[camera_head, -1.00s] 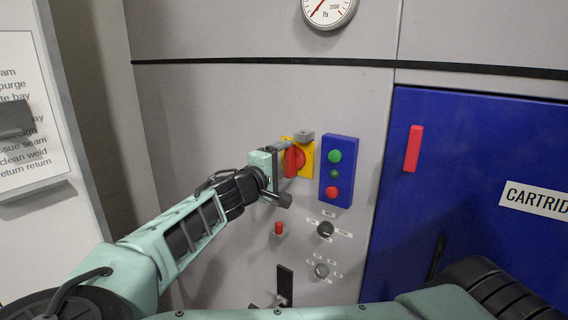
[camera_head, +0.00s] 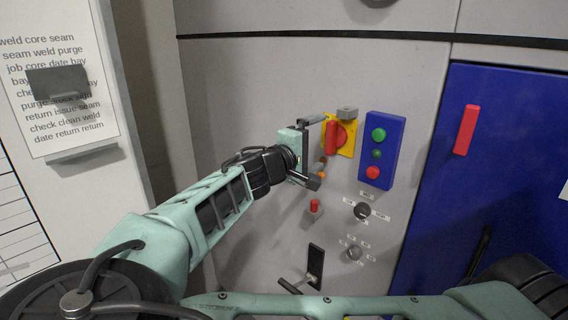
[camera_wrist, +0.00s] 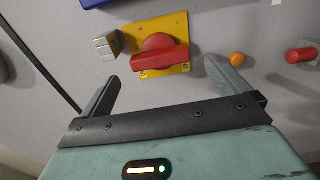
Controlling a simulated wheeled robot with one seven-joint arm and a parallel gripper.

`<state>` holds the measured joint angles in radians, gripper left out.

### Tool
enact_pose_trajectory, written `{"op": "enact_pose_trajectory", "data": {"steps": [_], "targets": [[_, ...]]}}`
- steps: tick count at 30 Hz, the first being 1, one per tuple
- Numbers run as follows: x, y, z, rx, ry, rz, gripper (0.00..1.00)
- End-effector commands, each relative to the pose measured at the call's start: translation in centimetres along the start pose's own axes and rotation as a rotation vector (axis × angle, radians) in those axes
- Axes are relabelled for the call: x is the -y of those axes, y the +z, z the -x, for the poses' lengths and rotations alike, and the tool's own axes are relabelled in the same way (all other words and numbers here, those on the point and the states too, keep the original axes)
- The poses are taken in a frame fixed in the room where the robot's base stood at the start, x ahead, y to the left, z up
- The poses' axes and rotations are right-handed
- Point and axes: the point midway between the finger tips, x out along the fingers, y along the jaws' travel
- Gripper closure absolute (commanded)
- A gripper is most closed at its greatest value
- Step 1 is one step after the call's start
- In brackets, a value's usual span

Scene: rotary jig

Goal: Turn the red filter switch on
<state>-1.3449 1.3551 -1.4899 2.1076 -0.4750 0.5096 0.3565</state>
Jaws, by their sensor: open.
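The red switch (camera_head: 331,138) is a rotary handle on a yellow plate (camera_head: 352,137) on the grey panel. Its bar stands about upright in the head view. In the wrist view the red handle (camera_wrist: 160,60) lies across the picture, slightly tilted, with yellow plate around it. My gripper (camera_head: 315,147) is open just left of the switch, fingers pointing at the panel. In the wrist view my gripper (camera_wrist: 163,87) has its two fingers on either side of the handle, wide apart. No contact with the handle shows. Lettering on the plate is too small to read.
A grey block (camera_head: 347,112) sits at the plate's upper corner. An orange knob (camera_wrist: 237,58) is close to one finger. A blue door (camera_head: 480,200) stands right.

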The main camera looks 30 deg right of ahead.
Motion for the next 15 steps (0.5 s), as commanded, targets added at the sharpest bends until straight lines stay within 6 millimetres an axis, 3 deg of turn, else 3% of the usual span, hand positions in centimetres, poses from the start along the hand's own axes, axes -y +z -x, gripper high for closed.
{"op": "enact_pose_trajectory", "data": {"steps": [9, 15], "targets": [[0.5, -0.1, 7.7, -0.007, -0.002, -0.003, 0.0], [0.3, -0.1, 11.7, -0.006, -0.001, 0.0, 0.0]]}}
